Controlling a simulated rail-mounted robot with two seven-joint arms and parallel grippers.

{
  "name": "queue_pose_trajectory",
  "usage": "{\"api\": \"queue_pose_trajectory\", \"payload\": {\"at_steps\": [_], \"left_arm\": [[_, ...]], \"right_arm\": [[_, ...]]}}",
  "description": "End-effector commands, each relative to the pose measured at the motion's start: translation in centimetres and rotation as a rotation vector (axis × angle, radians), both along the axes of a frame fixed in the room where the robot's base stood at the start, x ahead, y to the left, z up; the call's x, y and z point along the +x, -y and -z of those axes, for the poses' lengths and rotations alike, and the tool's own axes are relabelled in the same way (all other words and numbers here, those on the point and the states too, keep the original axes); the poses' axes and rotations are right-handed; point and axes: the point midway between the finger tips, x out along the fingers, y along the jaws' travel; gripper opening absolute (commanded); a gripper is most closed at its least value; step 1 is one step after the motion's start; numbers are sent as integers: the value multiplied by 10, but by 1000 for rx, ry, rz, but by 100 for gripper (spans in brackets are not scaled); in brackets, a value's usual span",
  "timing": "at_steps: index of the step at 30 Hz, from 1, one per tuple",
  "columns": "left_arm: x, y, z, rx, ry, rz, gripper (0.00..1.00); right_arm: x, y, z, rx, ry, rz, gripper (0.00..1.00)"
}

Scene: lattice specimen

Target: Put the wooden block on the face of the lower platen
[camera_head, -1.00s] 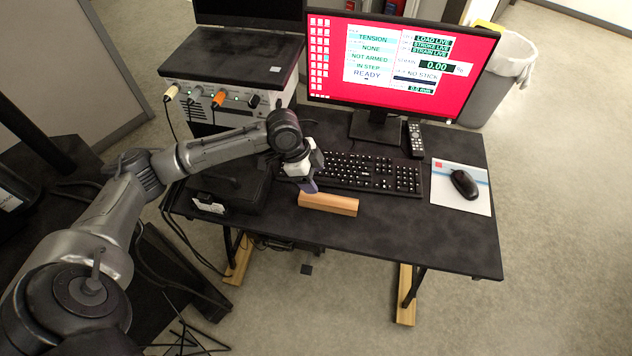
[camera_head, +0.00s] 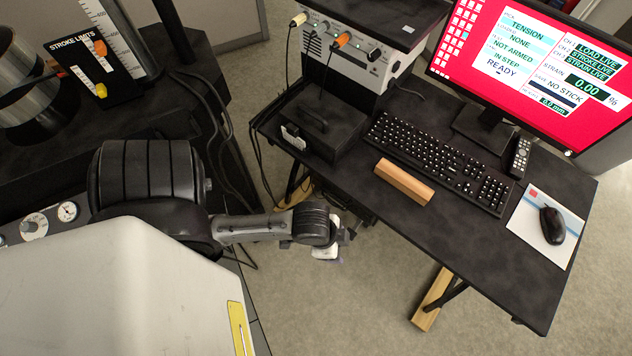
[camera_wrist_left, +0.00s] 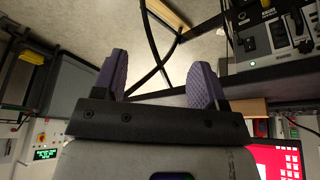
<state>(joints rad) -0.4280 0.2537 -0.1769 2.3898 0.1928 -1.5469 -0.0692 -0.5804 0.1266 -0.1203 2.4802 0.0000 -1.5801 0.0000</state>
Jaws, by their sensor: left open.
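The wooden block (camera_head: 404,182) lies on the black desk in front of the keyboard, in the head view. My left gripper (camera_head: 328,254) is off the desk's near left edge, over the floor, clear of the block. In the left wrist view its two purple fingers (camera_wrist_left: 158,78) are spread apart with nothing between them. A tan piece, possibly the block, shows beyond the right finger there. I cannot make out the lower platen; a silver cylinder (camera_head: 22,82) shows on the dark machine at the far left. My right gripper is not in view.
The desk (camera_head: 470,245) also holds a keyboard (camera_head: 440,160), a mouse (camera_head: 552,225) on a pad, a remote (camera_head: 521,157), a monitor (camera_head: 540,60) and a black box (camera_head: 325,128). Cables hang between desk and machine. The desk's front strip is clear.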

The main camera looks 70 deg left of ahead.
Motion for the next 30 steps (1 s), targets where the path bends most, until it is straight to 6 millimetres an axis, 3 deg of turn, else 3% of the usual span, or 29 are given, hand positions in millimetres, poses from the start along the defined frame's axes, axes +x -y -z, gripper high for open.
{"api": "queue_pose_trajectory", "payload": {"at_steps": [1, 5, 7, 22, 26, 30], "left_arm": [[-14, -1, 0, 4, -14, -60, 66], [-36, -9, -3, 33, -35, -173, 65], [-42, -11, -4, 44, -41, -209, 58], [-47, -14, -4, 53, -46, -235, 57], [-35, -14, -9, 50, -16, -235, 57], [12, -23, -33, 68, 107, -221, 57]], "right_arm": [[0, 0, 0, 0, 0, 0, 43], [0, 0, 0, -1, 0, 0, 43], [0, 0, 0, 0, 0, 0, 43], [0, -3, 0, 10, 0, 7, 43], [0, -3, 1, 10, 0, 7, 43], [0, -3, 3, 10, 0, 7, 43]]}}
